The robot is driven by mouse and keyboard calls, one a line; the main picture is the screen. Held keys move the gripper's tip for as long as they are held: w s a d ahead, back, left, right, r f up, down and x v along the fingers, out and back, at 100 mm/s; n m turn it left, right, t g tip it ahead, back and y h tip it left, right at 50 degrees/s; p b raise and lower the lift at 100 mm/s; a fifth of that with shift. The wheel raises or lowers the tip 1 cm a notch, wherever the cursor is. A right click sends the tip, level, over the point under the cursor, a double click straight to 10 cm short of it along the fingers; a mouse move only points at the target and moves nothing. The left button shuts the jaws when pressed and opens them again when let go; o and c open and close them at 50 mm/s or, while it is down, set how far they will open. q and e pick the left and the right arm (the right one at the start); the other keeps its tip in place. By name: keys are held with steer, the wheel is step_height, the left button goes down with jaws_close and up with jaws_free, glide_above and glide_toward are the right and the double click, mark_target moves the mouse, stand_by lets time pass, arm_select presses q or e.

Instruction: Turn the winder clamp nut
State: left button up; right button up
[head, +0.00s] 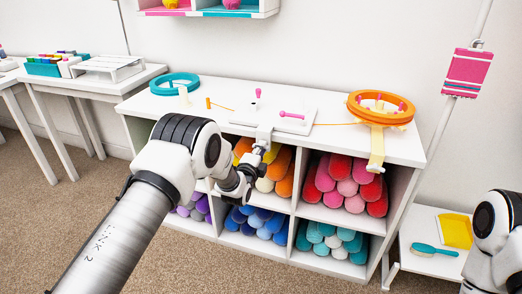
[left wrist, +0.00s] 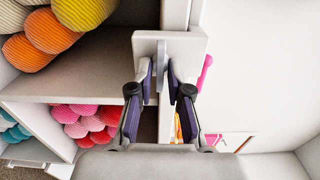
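The winder (head: 291,117), a white board with a pink handle, sits on top of the shelf unit. Its white clamp (head: 264,133) hangs over the front edge. In the left wrist view the clamp (left wrist: 190,44) is at top centre, with the pale, thin clamp nut wing (left wrist: 161,66) below it. My left gripper (head: 263,149) is at the clamp, below the shelf top. In the left wrist view its dark fingertips (left wrist: 161,78) stand on either side of the wing, with narrow gaps showing. My right arm shows at the right edge of the head view; its gripper is out of view.
An orange ring swift (head: 382,108) with a yellow clamp stands at the right of the shelf top (head: 335,140), a teal ring (head: 174,83) at the left. Coloured yarn rolls (head: 345,182) fill the cubbies below. A low side table (head: 425,270) holds a teal brush (head: 434,250).

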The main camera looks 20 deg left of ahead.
arm_select(q)
steer(key=shift+o, duration=1.1)
steer(key=s, duration=1.2)
steer(key=shift+a, duration=0.25)
